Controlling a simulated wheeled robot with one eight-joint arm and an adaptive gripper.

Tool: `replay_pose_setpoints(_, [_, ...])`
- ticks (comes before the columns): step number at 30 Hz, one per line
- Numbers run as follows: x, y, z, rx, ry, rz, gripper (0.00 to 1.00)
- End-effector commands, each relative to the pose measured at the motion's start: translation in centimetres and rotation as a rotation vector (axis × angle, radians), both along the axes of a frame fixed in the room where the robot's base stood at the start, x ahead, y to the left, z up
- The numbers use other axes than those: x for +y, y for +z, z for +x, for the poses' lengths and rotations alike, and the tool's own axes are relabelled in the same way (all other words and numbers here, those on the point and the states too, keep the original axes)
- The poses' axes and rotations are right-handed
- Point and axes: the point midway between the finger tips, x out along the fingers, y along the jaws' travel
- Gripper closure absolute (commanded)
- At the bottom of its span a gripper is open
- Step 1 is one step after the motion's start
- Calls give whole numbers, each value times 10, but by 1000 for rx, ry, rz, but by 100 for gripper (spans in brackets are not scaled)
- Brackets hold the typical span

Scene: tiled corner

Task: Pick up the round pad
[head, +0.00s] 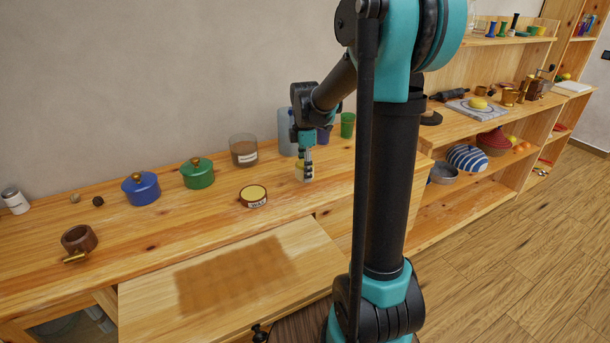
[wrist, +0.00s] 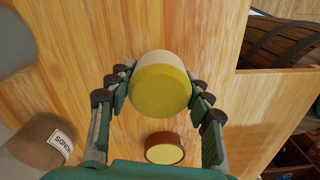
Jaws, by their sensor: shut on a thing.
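The round pad (wrist: 160,90) is a short, thick disc with a yellow face and a cream side. In the wrist view it sits between the two fingers of my gripper (wrist: 157,84), which press on its left and right sides. In the head view my gripper (head: 307,172) is over the wooden counter, and the pad (head: 299,171) shows as a pale yellow patch partly hidden by the fingers. I cannot tell whether the pad touches the counter.
A round wax tin (head: 253,196) stands close by on the counter (head: 190,225). A labelled glass jar (head: 243,151), green pot (head: 197,174) and blue pot (head: 141,189) stand to the left. A green cup (head: 347,125) stands behind. The front of the counter is mostly clear.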

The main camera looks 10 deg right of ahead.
Motion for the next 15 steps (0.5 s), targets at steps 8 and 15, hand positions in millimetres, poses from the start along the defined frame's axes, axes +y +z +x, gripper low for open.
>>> replay_pose_setpoints(8, [0,74,0,0,0,0,80])
replay_pose_setpoints(15, [0,134,0,0,0,0,80])
